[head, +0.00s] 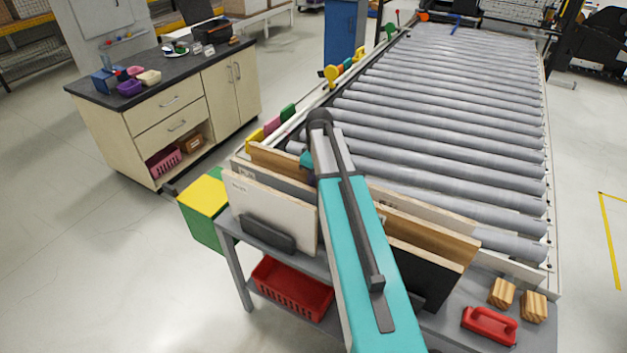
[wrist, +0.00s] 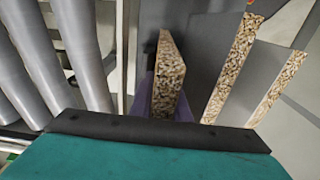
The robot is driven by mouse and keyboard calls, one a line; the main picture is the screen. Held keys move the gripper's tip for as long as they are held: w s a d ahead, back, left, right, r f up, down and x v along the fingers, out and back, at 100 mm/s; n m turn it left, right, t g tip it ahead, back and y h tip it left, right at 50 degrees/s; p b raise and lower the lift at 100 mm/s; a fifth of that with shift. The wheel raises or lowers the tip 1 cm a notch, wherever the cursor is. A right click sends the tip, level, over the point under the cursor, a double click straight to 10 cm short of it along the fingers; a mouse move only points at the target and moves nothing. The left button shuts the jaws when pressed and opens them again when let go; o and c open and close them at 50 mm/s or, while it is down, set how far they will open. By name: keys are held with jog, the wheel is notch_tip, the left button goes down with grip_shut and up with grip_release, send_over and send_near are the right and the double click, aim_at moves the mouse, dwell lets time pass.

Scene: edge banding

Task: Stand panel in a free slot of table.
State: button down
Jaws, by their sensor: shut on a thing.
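My gripper (wrist: 165,112) is at the bottom middle of the wrist view, shut on the near end of a panel (wrist: 170,72) with a speckled chipboard edge. Purple parts flank this panel. In the head view my teal arm hides the grip. The grey table (head: 232,229) stands along the conveyor's near end. Left of my arm are a brown panel (head: 284,163) and a labelled white panel (head: 265,205). A wood-faced panel (head: 425,231) and a black panel (head: 425,272) show to the right. I cannot tell which is held. Slot bottoms are mostly hidden.
Two more panel edges (wrist: 232,72) stand close right of the held panel. Conveyor rollers (head: 440,125) lie behind. A red-handled tool (head: 489,326) and wooden blocks (head: 502,293) lie on the table's right end. A red basket (head: 292,288) sits on the lower shelf.

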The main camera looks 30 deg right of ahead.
jog(key=shift+f+b, duration=0.4)
jog(key=shift+f, duration=0.5)
jog(key=c, duration=1.6)
grip_release()
jog(key=shift+f, duration=0.15)
jog(key=shift+s+d+r+b, duration=0.15)
jog(key=shift+r+b, duration=0.65)
jog(key=shift+r, duration=1.55)
jog(key=shift+s+r+b, duration=0.15)
jog(key=shift+r+b, duration=0.65)
jog(key=shift+r, duration=1.5)
jog(key=shift+s+d+r+b, duration=0.15)
jog(key=shift+r+b, duration=0.65)
jog(key=shift+r, duration=1.55)
